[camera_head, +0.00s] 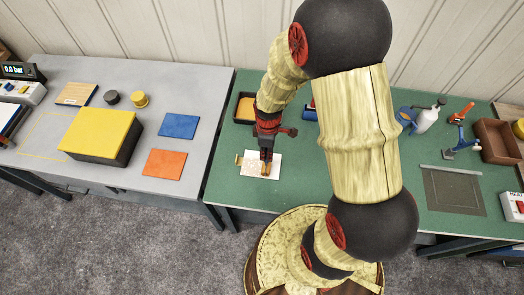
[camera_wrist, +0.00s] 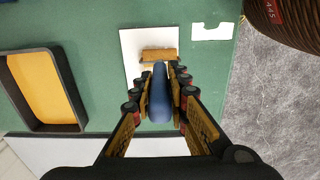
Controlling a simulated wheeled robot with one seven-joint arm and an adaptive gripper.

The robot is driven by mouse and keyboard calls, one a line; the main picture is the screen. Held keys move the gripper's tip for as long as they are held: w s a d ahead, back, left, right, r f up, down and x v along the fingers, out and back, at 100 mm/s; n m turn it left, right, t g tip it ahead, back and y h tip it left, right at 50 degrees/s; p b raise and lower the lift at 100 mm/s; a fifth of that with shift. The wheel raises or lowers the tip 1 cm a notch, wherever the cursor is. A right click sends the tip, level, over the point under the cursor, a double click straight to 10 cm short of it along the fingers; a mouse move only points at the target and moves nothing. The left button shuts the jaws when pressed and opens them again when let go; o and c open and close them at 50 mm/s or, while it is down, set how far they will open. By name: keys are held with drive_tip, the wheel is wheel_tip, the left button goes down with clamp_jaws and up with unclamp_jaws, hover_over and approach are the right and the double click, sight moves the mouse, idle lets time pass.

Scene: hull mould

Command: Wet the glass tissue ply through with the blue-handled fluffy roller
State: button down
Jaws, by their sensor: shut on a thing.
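The blue-handled fluffy roller (camera_wrist: 159,95) is between my gripper's fingers in the wrist view, its blue handle running lengthwise. Its tan roller head (camera_wrist: 158,55) is over the pale glass tissue ply (camera_wrist: 133,45); I cannot tell whether it touches. In the head view the ply (camera_head: 274,157) lies flat on the green table, partly covered by my gripper (camera_head: 265,166). My gripper is shut on the handle and points down. The ply's exposed part looks white; any wetting under the roller is hidden.
A dark tray with an amber floor (camera_wrist: 78,122) stands beside the ply, farther back. A grey table (camera_head: 95,177) stands left across a gap. My arm hides the green table's middle.

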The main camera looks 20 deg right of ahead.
drive_tip(key=shift+s+d, duration=1.6)
drive_tip(key=shift+d, duration=0.85)
drive_tip(key=w+d+r, duration=0.1)
drive_tip(key=w+d, duration=0.2)
drive_tip(key=w, duration=0.3)
drive_tip(key=shift+d+r+p, duration=0.2)
drive_tip(key=shift+d+p, duration=0.15)
drive_tip(key=shift+d, duration=0.05)
drive_tip(key=shift+w+f+b, duration=0.1)
drive_tip(key=shift+f+b, duration=0.4)
drive_tip(key=shift+f, duration=0.25)
drive_tip(key=w+a, duration=0.8)
drive_tip(key=a, duration=0.5)
drive_tip(key=shift+w+b, duration=0.2)
drive_tip(key=shift+b, duration=0.1)
idle(0.4)
